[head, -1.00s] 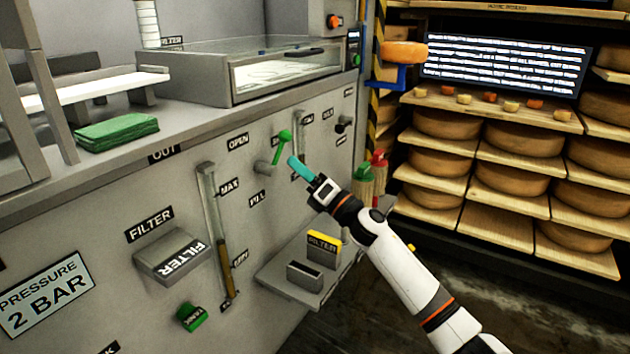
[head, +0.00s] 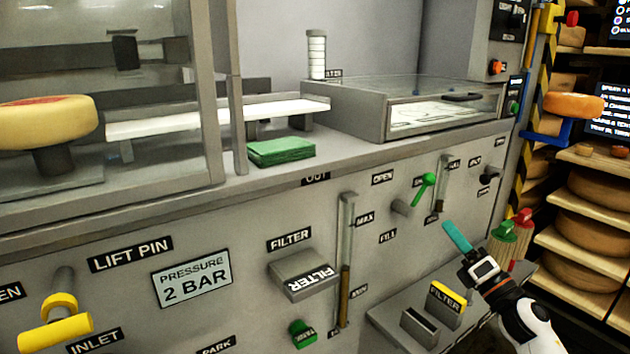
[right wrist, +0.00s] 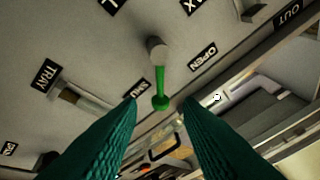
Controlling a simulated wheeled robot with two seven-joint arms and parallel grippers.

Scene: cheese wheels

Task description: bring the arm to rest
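My right gripper (head: 458,238) is in front of the machine panel, right of and below the green lever (head: 425,187), and apart from it in the head view. In the right wrist view, my right gripper (right wrist: 161,108) has its two teal fingers spread with nothing between them. The green lever (right wrist: 160,88) shows beyond the gap, beside the OPEN label (right wrist: 202,57). My left gripper is not in view.
A panel shelf (head: 385,318) with a yellow FILTER block (head: 445,298) lies below and left of the right gripper. A grey FILTER box (head: 300,270) and a yellow handle (head: 55,330) stick out of the panel. Cheese shelves (head: 570,245) stand at the right.

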